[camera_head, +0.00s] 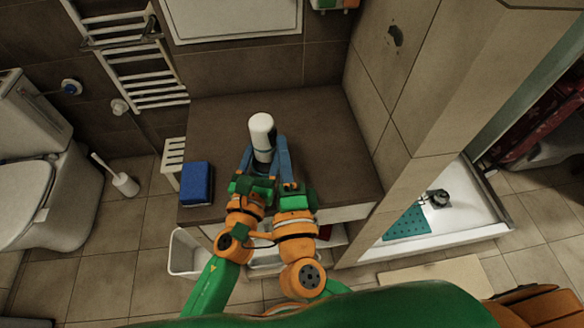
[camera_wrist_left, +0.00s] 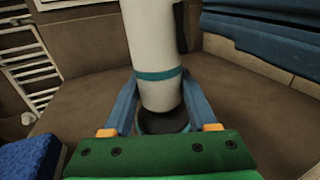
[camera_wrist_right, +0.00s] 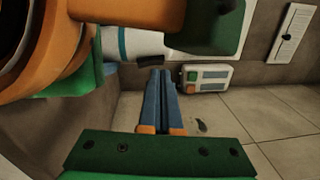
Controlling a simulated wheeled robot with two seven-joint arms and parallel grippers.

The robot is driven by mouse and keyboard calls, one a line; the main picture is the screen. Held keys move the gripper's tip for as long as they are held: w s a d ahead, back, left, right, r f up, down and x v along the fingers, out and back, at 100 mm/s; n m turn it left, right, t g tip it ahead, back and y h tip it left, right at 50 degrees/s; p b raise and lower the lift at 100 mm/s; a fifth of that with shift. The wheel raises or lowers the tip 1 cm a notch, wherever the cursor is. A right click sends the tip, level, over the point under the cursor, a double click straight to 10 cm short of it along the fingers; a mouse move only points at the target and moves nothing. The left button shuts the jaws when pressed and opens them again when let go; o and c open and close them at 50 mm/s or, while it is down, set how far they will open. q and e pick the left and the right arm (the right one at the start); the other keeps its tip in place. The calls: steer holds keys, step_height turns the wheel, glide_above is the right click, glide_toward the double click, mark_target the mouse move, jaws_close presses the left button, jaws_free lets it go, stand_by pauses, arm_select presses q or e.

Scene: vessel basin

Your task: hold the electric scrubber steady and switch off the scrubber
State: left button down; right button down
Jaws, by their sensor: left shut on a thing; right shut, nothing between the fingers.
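The electric scrubber (camera_head: 262,130) is a white cylinder with a teal band and a dark lower end, upright above the brown counter. My left gripper (camera_head: 258,158) is shut on it, with one blue finger on each side; this also shows in the left wrist view (camera_wrist_left: 160,90). My right gripper (camera_head: 283,155) is shut and empty, just right of the scrubber. In the right wrist view its fingertips (camera_wrist_right: 160,72) are close to a small dark part beside the white body (camera_wrist_right: 140,43). I cannot tell whether they touch it. Part of the scrubber is hidden by my left gripper.
A blue block (camera_head: 197,183) lies at the counter's left edge. The brown counter (camera_head: 325,130) is clear behind and right of the scrubber. A tiled wall (camera_head: 385,80) bounds it on the right. A white box with coloured buttons (camera_wrist_right: 205,77) is on the wall.

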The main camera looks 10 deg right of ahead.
steer(key=s+d+r, duration=0.1)
steer(key=s+d, duration=0.1)
steer(key=s, duration=1)
steer(key=shift+s+d, duration=0.1)
arm_select(q)
steer(key=shift+c, duration=0.6)
jaws_free()
